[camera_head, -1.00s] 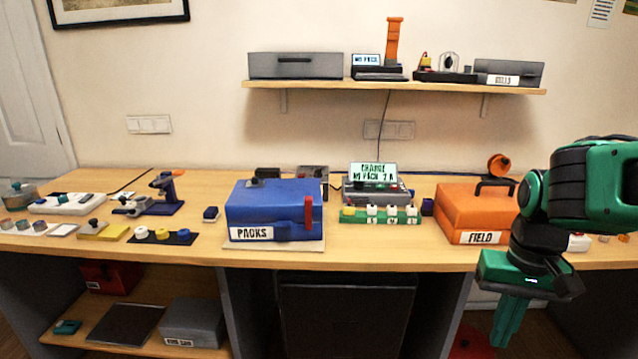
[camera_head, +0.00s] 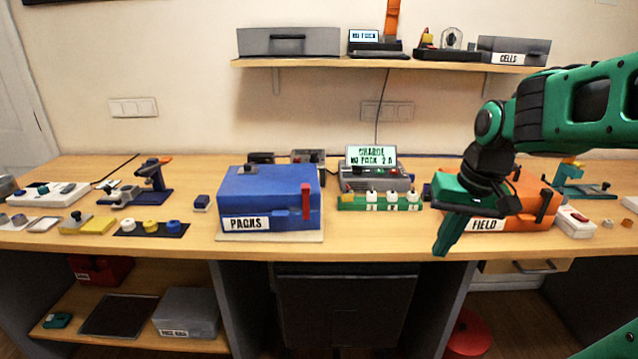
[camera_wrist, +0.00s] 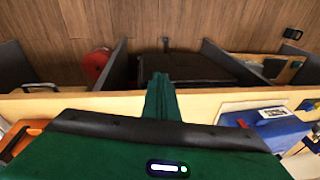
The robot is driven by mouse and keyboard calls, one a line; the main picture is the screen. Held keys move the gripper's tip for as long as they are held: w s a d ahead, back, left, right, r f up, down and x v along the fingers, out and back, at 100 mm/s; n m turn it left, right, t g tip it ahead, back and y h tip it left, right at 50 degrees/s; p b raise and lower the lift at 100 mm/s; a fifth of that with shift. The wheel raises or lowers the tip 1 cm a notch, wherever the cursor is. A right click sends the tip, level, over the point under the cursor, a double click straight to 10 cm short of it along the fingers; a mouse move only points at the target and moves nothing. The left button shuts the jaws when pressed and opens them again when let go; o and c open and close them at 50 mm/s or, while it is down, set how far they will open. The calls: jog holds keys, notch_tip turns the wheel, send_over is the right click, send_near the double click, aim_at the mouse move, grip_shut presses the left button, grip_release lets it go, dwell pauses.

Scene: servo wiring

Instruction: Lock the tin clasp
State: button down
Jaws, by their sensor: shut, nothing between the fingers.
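The blue tin labelled PACKS (camera_head: 262,187) sits on a pale mat at the middle of the bench. A red clasp (camera_head: 306,203) stands upright at the right end of its front. The tin (camera_wrist: 262,112) and the red clasp (camera_wrist: 242,123) also show at the right of the wrist view. My gripper (camera_head: 442,248) is shut and empty, pointing down in front of the orange box, right of the tin and apart from it. Its closed fingers (camera_wrist: 160,88) show at the centre of the wrist view. Whether the clasp is latched I cannot tell.
The orange box labelled FIELD (camera_head: 520,222) is partly hidden behind my gripper. A green strip with several knobs (camera_head: 380,203) and a charger with a lit screen (camera_head: 371,155) stand between the boxes. Bare bench (camera_head: 375,236) lies in front of them.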

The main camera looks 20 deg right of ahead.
jog(key=w+a+r+n+t+y, duration=0.1)
jog(key=w+a+r, duration=0.2)
jog(key=w, duration=0.4)
jog(key=w+a+r+n+t+y, duration=0.1)
jog(key=w+a+r, duration=0.2)
jog(key=w, duration=0.4)
jog(key=w+a+r+n+t+y, duration=0.1)
jog(key=w+a+r+y, duration=0.1)
jog(key=w+r, duration=0.3)
jog(key=shift+w+a+n+t, duration=0.3)
jog(key=shift+w+a, duration=0.1)
jog(key=shift+w, duration=0.55)
jog(key=shift+f, duration=0.15)
send_near(312, 191)
notch_tip(312, 191, down, 4)
jog(key=w+d, duration=0.1)
jog(key=d, duration=0.1)
jog(key=a, duration=0.1)
jog(key=w+a, duration=0.1)
jog(key=a, duration=0.1)
jog(key=shift+f, duration=0.1)
jog(key=shift+w+a, duration=0.1)
jog(key=shift+a, duration=0.4)
